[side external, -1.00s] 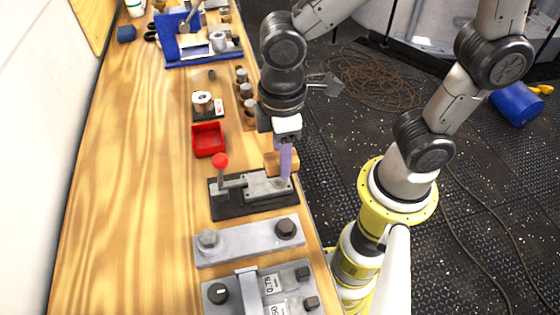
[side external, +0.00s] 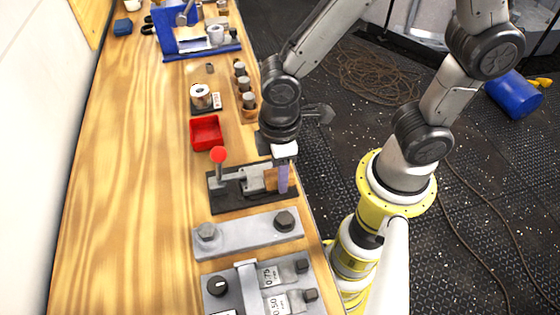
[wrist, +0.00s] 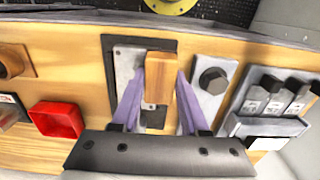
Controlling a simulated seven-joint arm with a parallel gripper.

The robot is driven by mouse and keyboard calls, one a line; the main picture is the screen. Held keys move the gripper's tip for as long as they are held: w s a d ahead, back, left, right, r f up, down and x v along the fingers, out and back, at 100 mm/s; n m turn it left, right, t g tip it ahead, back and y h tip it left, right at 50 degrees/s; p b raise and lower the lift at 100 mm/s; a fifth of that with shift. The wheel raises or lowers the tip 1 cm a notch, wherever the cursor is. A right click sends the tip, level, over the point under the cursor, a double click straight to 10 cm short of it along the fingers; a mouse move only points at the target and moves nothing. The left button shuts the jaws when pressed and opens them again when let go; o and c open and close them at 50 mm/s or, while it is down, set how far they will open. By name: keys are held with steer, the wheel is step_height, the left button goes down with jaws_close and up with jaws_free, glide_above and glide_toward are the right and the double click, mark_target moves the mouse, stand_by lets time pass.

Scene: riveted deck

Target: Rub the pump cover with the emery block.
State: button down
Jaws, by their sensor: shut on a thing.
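My gripper (wrist: 161,72) has two lilac fingers and is shut on the emery block (wrist: 158,92), a tan wood-coloured block. In the side external view my gripper (side external: 283,178) points down over the bench, with the block (side external: 270,180) partly hidden by a finger. The pump cover appears to be the grey metal plate (side external: 252,181) on a dark base with a red-knobbed clamp. This plate (wrist: 126,66) shows beside the block in the wrist view. The block is over the plate's right part; I cannot tell whether its underside touches it.
A grey bar with two dark bolts (side external: 247,236) lies nearer the camera. A red tray (side external: 206,133) sits behind the fixture. The bench's left side is clear wood.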

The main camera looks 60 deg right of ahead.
steer(key=shift+w+d+f, duration=0.15)
steer(key=shift+w+d, duration=0.05)
steer(key=shift+w+d+f, duration=0.2)
steer(key=shift+w+d, duration=0.9)
steer(key=shift+d, duration=0.05)
steer(key=shift+s+a, duration=1.4)
steer(key=shift+r, duration=4.05)
